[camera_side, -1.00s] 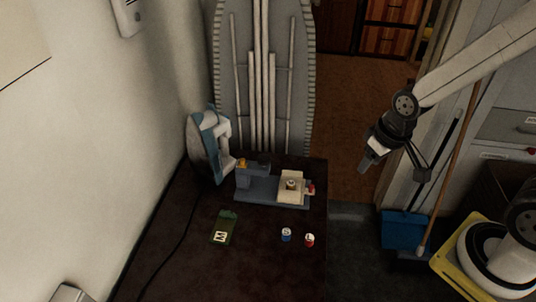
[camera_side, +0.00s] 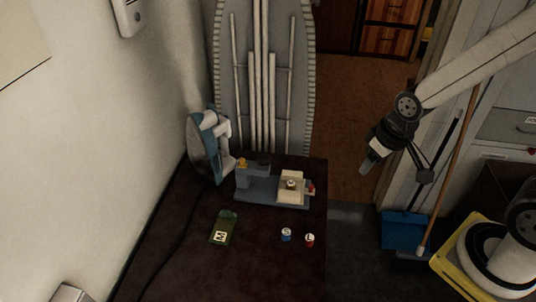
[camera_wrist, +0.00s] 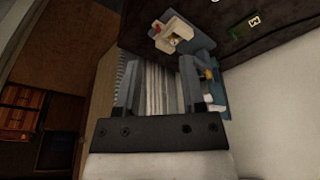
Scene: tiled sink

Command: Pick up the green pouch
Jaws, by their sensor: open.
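The green pouch (camera_side: 223,228) lies flat on the dark table, left of its middle, with a white label marked M. It also shows in the wrist view (camera_wrist: 245,27) at the upper right, partly dark. My gripper (camera_side: 366,167) is up in the air to the right of the table, well apart from the pouch. In the wrist view my gripper (camera_wrist: 158,85) has its two fingers spread with nothing between them.
A blue-grey device with a cream block (camera_side: 291,186) stands behind the pouch. An iron (camera_side: 208,146) stands upright by the wall. Two small spools, blue-topped (camera_side: 286,234) and red-topped (camera_side: 309,240), stand to the right. An ironing board (camera_side: 262,80) leans behind.

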